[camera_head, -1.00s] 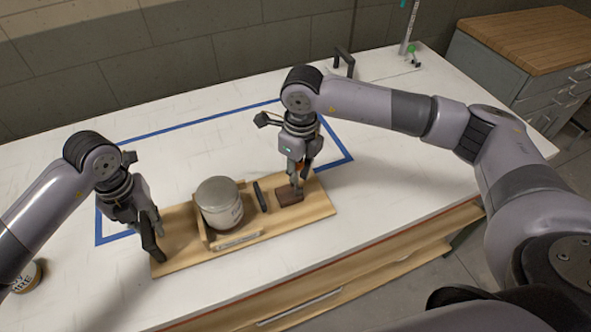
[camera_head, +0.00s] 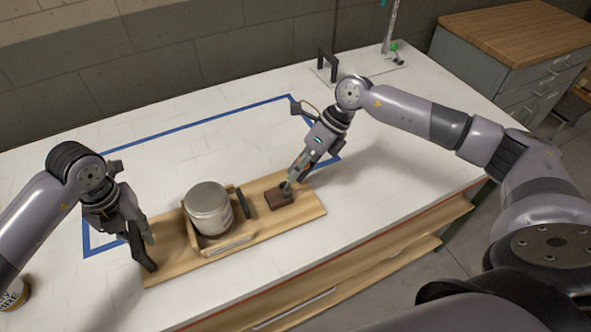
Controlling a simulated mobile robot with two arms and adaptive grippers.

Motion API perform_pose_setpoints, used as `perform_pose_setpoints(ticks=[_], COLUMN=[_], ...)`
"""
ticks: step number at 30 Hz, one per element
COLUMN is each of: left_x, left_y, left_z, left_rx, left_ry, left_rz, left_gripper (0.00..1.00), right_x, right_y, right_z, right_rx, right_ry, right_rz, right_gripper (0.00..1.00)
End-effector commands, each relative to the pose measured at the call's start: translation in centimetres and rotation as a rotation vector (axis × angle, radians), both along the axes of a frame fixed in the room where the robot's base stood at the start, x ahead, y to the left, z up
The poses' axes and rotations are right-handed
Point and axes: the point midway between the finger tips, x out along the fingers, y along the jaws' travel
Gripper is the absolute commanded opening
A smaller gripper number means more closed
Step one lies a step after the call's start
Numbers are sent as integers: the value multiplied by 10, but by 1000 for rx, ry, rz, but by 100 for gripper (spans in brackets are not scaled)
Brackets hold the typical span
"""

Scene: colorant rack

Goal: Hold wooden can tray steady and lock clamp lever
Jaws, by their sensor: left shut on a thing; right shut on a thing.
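The wooden can tray (camera_head: 296,218) lies on the white table, with a grey metal can (camera_head: 208,210) standing upright in its boxed middle. My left gripper (camera_head: 143,246) is shut on the tray's left end. A dark brown clamp block (camera_head: 278,198) sits on the tray right of the can. A black clamp bar (camera_head: 242,203) stands close against the can's right side; I cannot tell if it touches. My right gripper (camera_head: 290,186) is shut just above the block, slanting in from upper right. It appears to hold the clamp lever, which its fingers mostly hide.
Blue tape (camera_head: 200,121) marks an area on the table around the tray's back. A labelled can (camera_head: 14,294) stands at the far left edge. A black handle fixture (camera_head: 328,65) and a stand with a green part (camera_head: 392,48) are at the back. The table behind the tray is clear.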

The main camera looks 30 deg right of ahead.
Motion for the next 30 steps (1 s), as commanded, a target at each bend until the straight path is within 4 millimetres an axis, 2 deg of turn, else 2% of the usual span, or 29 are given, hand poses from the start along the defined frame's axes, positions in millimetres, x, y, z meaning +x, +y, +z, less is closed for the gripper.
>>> perform_pose_setpoints(ticks=[12, 13, 19, 30], left_x=[0, 0, 0, 0], left_y=[5, 6, 5, 2], left_z=[-1, -1, -1, -1], left_rx=[13, 13, 11, 5], left_ry=[3, 3, 2, 1], left_rz=[10, 10, 8, 4], left_gripper=[0, 0, 0, 0], right_x=[3, 3, 2, 1], right_y=[-6, -6, -5, -6], right_z=[1, 1, 1, 4], right_rx=[1, 1, 2, 4], right_ry=[-8, -8, -5, -4], right_rz=[-11, -11, -8, -6], right_gripper=[0, 20, 33, 34])
